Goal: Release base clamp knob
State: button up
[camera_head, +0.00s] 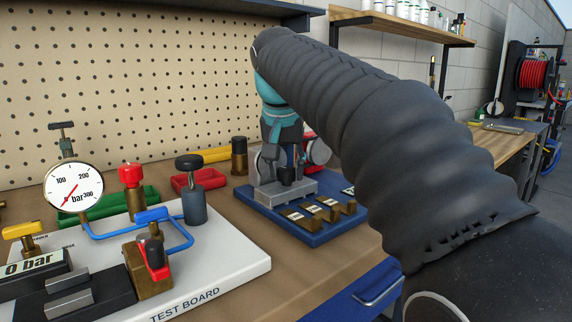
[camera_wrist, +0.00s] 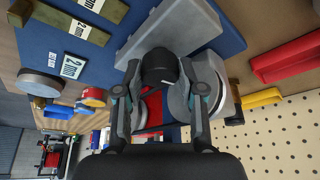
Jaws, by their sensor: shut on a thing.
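The black base clamp knob (camera_wrist: 160,67) sits between my gripper's (camera_wrist: 160,75) two fingertips in the wrist view, and the gripper is shut on it. The knob is by a grey base block (camera_wrist: 168,30) on a blue board (camera_wrist: 70,38). In the head view my gripper (camera_head: 284,160) points down at the grey base block (camera_head: 270,192), and the knob is mostly hidden by the fingers. Round grey metal parts stand on both sides of the gripper, partly covered by it.
Brass blocks (camera_head: 318,211) with labels lie in front of the base on the blue board (camera_head: 300,235). The white test board (camera_head: 235,250) with a gauge (camera_head: 74,187), valves and blue pipe is at left. A red tray (camera_head: 200,179) and the pegboard (camera_head: 150,75) are behind.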

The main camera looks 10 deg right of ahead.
jog(key=n, duration=0.1)
jog(key=n+y+p, duration=0.1)
jog(key=n, duration=0.1)
jog(key=shift+d+r+n, duration=0.1)
jog(key=shift+d+n, duration=0.1)
jog(key=shift+n, duration=0.1)
jog(key=n+y, duration=0.2)
jog(key=n, duration=0.2)
jog(key=shift+d+n, duration=0.1)
jog(key=shift+n, duration=0.2)
jog(key=n, duration=0.2)
jog(key=n+g+y, duration=0.1)
jog(key=n, duration=0.1)
jog(key=shift+w+d+y, duration=0.1)
jog(key=shift+w+y, duration=0.05)
jog(key=shift+y, duration=0.15)
jog(key=shift+n+g+y, duration=0.4)
jog(key=shift+n+g, duration=0.3)
jog(key=shift+n, duration=1.3)
jog(key=o, duration=0.9)
jog(key=shift+c, duration=0.2)
